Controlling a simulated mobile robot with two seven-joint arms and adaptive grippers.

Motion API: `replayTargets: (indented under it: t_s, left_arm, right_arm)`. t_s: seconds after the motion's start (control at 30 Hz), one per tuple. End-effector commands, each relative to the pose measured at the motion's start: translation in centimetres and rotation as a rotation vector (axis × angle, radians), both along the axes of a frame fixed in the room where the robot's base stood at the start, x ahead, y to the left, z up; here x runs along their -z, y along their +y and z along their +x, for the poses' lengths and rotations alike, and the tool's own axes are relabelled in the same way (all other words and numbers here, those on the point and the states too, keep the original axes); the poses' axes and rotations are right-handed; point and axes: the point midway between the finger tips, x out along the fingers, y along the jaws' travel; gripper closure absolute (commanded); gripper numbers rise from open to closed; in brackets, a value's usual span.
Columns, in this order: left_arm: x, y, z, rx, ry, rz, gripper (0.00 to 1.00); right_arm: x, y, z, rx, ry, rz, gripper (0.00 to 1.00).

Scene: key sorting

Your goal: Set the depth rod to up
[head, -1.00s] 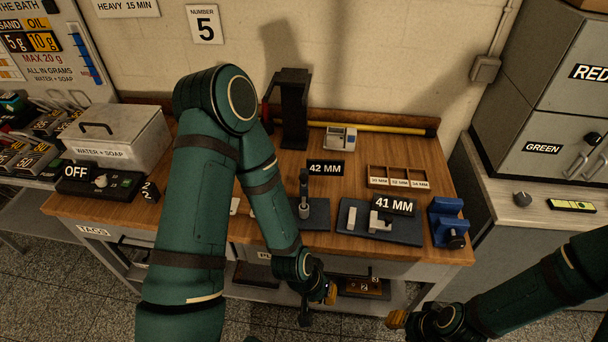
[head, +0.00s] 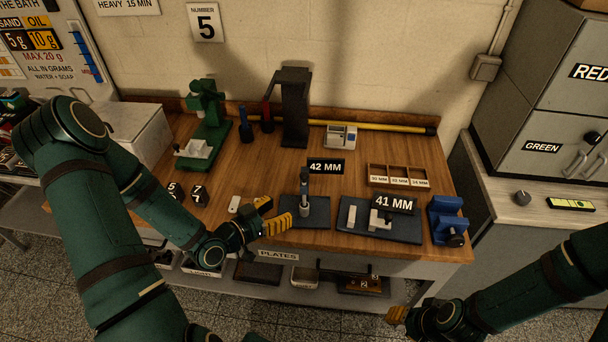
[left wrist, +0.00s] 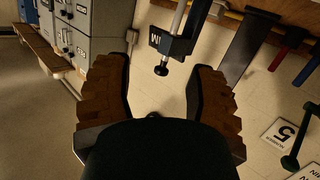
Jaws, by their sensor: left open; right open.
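The upright gauge with the depth rod (head: 304,190) stands on a dark base plate (head: 318,220) beside a 42 MM sign (head: 325,166). I cannot tell the rod's exact setting. My left gripper (head: 274,216) is open and empty, just left of the gauge at the bench's front, apart from it. In the left wrist view its two brown fingers (left wrist: 158,68) are spread, and a pale rod (left wrist: 180,18) with a black knob (left wrist: 161,70) shows beyond them. My right gripper (head: 398,316) is low at the right, before the bench, open, its fingers only partly visible.
A second plate with a 41 MM sign (head: 394,204) and a blue vise (head: 447,220) lie to the right. A dark stand (head: 292,108), a green press (head: 208,115) and a compartment tray (head: 398,174) stand behind. Small dark blocks (head: 199,194) lie to the left.

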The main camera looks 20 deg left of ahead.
Motion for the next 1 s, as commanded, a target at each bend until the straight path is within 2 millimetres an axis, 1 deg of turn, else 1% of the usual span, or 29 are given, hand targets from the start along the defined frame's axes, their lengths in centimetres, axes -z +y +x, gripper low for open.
replayTargets:
  t_s: [0.03,0.13,0.27,0.37,0.47,0.8,1.0]
  left_arm:
    - [-1.0,1.2,-0.5,-0.006,-0.061,0.011,0.44]
    - [-2.5,2.3,-1.3,0.0,-0.157,0.029,0.44]
    - [-3.5,2.8,-1.8,0.007,-0.214,0.039,0.44]
    - [-3.6,2.6,-1.3,0.011,-0.223,0.041,0.44]
    - [-3.6,2.1,-0.2,0.012,-0.224,0.04,0.44]
    - [-3.6,-0.6,5.8,0.012,-0.221,0.039,0.44]
    - [-3.6,-1.9,8.9,0.01,-0.22,0.038,0.44]
  right_arm:
    - [-0.1,0.0,0.0,0.0,-0.001,0.0,0.62]
    - [-0.1,0.0,0.0,0.0,-0.001,0.0,0.62]
    - [-0.1,0.0,0.0,0.001,-0.001,0.0,0.62]
    - [-0.1,0.0,0.0,0.001,-0.001,0.0,0.62]
    - [-0.1,0.0,0.0,0.0,-0.001,0.0,0.62]
    - [-0.1,0.0,0.0,0.0,-0.001,0.0,0.62]
    - [-0.1,0.0,0.0,0.0,-0.001,0.0,0.62]
